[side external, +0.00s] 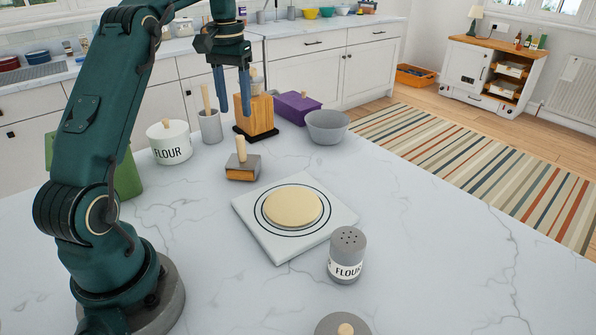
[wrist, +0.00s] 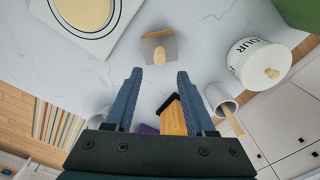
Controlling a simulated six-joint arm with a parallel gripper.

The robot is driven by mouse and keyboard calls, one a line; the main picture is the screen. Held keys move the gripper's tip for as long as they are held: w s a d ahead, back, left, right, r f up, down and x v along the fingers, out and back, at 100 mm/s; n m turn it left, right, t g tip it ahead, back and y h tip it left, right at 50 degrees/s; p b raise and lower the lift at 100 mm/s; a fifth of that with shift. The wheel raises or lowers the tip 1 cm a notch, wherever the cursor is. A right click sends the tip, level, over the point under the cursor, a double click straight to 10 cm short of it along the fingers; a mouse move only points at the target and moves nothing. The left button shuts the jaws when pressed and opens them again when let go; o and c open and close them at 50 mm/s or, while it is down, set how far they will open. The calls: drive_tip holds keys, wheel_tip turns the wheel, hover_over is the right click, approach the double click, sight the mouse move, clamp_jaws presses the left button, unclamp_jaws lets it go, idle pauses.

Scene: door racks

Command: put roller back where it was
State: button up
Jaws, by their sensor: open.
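No roller can be picked out for certain. A pale wooden stick (side external: 206,98) stands in a grey cup (side external: 210,127); its hidden lower end may or may not be a roller. Both the stick (wrist: 233,123) and the cup (wrist: 217,97) show in the wrist view. A wooden stand (side external: 263,112) on a dark base is right of the cup; it also shows in the wrist view (wrist: 172,120). A small pale-topped thing behind my fingers is partly hidden. My gripper (side external: 234,101) is open and empty, pointing down above the counter near the stand.
A grey-and-wood block with a peg handle (side external: 243,171), flour canister (side external: 170,150), purple box (side external: 297,109) and grey bowl (side external: 327,127) surround this area. Round dough (side external: 292,208) lies on a white board (side external: 270,245). A flour shaker (side external: 346,258) stands nearby. The counter's right side is clear.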

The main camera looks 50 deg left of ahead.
drive_tip(key=shift+r, duration=0.7)
drive_tip(key=s+d+r+m+t+y, duration=0.1)
drive_tip(key=s+d+r, duration=0.15)
drive_tip(key=d, duration=0.45)
drive_tip(key=s+d+r+m+t, duration=0.1)
drive_tip(key=d+r+m+t, duration=0.15)
drive_tip(key=d, duration=0.35)
drive_tip(key=s+d+f+m+t, duration=0.1)
drive_tip(key=s+d+f, duration=0.2)
drive_tip(key=s+d, duration=0.2)
drive_tip(key=s+d+f+m+t+h, duration=0.1)
drive_tip(key=s+d+f, duration=0.2)
drive_tip(key=s+d, duration=0.2)
drive_tip(key=shift+s+d+f, duration=0.2)
drive_tip(key=shift+s+f, duration=0.1)
drive_tip(key=shift+s, duration=0.25)
drive_tip(key=shift+m, duration=0.25)
